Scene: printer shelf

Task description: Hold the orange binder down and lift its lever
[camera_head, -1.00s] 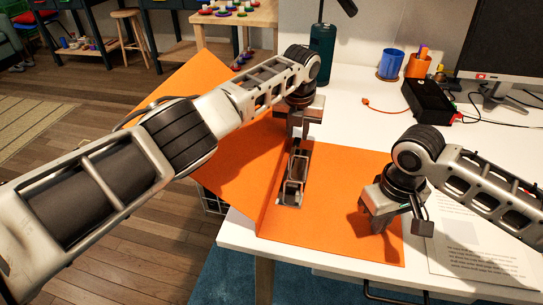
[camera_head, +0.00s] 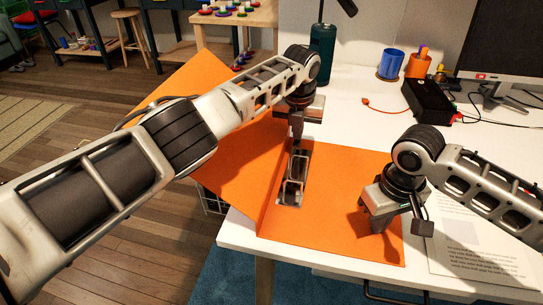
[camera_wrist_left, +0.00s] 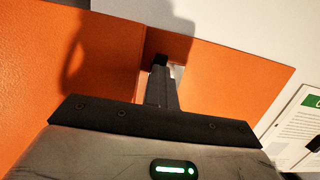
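The orange binder (camera_head: 335,215) lies open at the front left of the white desk, with its left cover tilted up over the desk's edge. The metal ring mechanism with its lever (camera_head: 292,185) runs along the spine. My left gripper (camera_head: 297,138) points down at the far end of the mechanism with its fingers together. In the left wrist view, its fingers (camera_wrist_left: 160,72) are together over the spine, hiding what lies beneath.
A printed sheet (camera_head: 480,245) lies right of the binder. A black box (camera_head: 427,101), a blue cup (camera_head: 391,64), an orange pen cup (camera_head: 418,65) and a monitor (camera_head: 512,45) stand behind. A green bottle-like object (camera_head: 322,52) stands behind my left gripper. The desk's middle is clear.

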